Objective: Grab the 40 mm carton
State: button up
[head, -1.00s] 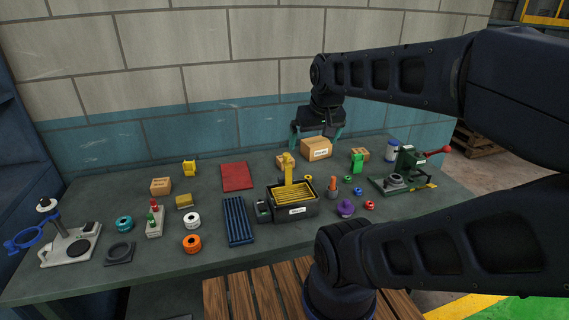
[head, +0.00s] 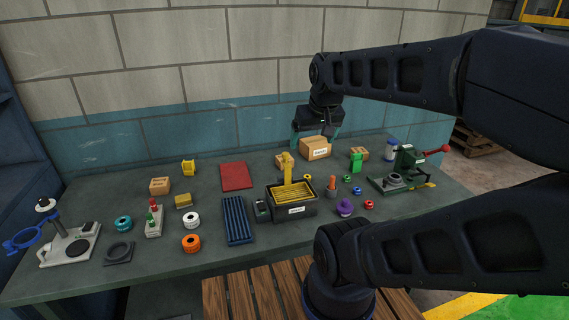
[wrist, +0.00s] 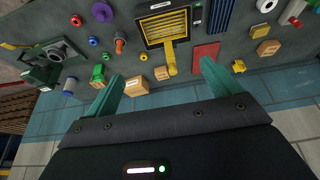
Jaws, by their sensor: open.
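Several tan cartons stand on the bench, and I cannot read their sizes. The largest carton (head: 315,149) is at the back, below my gripper (head: 316,139); it also shows in the wrist view (wrist: 136,86). A smaller carton (head: 282,161) is just left of it, partly hidden; in the wrist view this small carton (wrist: 161,73) appears between my fingertips (wrist: 161,70). Another carton (head: 360,153) is behind the green part, and one more (head: 159,186) stands at the left. My gripper is open and empty, fingers pointing down, apparently above the cartons.
A yellow arm rises from the black capstan box (head: 291,209), close to the small carton. A green block (head: 356,162), a white-and-blue cylinder (head: 391,149) and a green press with a red handle (head: 405,168) are to the right. The red mat (head: 236,176) lies left.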

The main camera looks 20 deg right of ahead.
jog(key=shift+w, duration=0.1)
jog(key=w+d+f+m+g+h, duration=0.15)
jog(key=w+m, duration=0.25)
jog(key=w, duration=0.7)
jog(key=w+f+m+g, duration=0.15)
jog(key=w+m, duration=0.35)
jog(key=w, duration=0.7)
jog(key=w+f+m+h, duration=0.2)
jog(key=w+f+m, duration=0.2)
jog(key=w+f, duration=0.65)
jog(key=w+f+m+g+h, duration=0.1)
jog(key=w+f+m, duration=0.3)
jog(key=w+f, duration=0.55)
jog(key=x, duration=1)
jog(key=shift+a+f, duration=0.15)
jog(key=shift+c, duration=0.2)
jog(key=c, duration=1.2)
